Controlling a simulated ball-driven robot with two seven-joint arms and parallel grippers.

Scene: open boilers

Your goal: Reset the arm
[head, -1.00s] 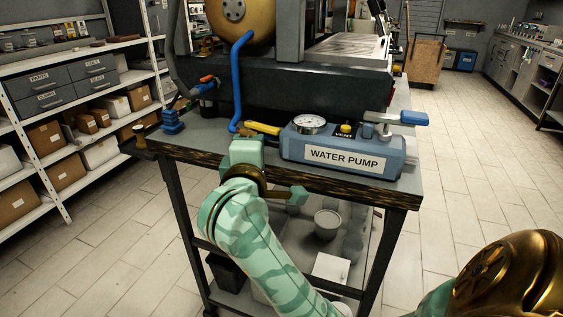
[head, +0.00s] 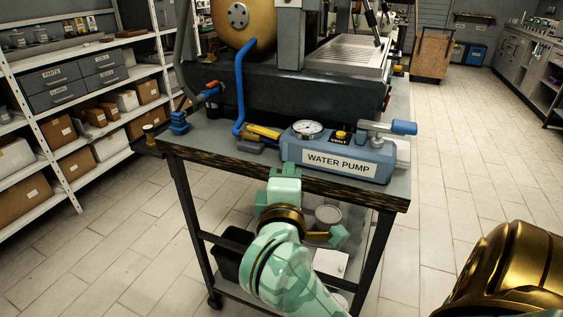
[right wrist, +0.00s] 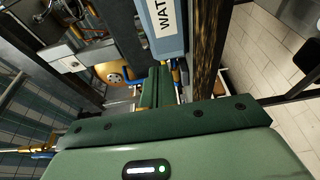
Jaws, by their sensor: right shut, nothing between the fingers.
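My right gripper (head: 288,172) is teal, shut and empty. In the head view it shows in front of the cart's front edge, just below the left end of the water pump. Its shut fingers (right wrist: 160,88) also show in the right wrist view, with nothing between them. The blue water pump (head: 340,157) has a white label, a round gauge and a yellow part on top, and lies on the cart top. My left gripper is not in view.
The cart (head: 360,192) has a dark wooden front edge. A boiler machine (head: 300,95) stands on it, with a blue pipe (head: 240,85) and a yellow-handled part (head: 263,131) beside the pump. Shelves (head: 75,200) stand at the left. The floor (head: 460,150) at the right is clear.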

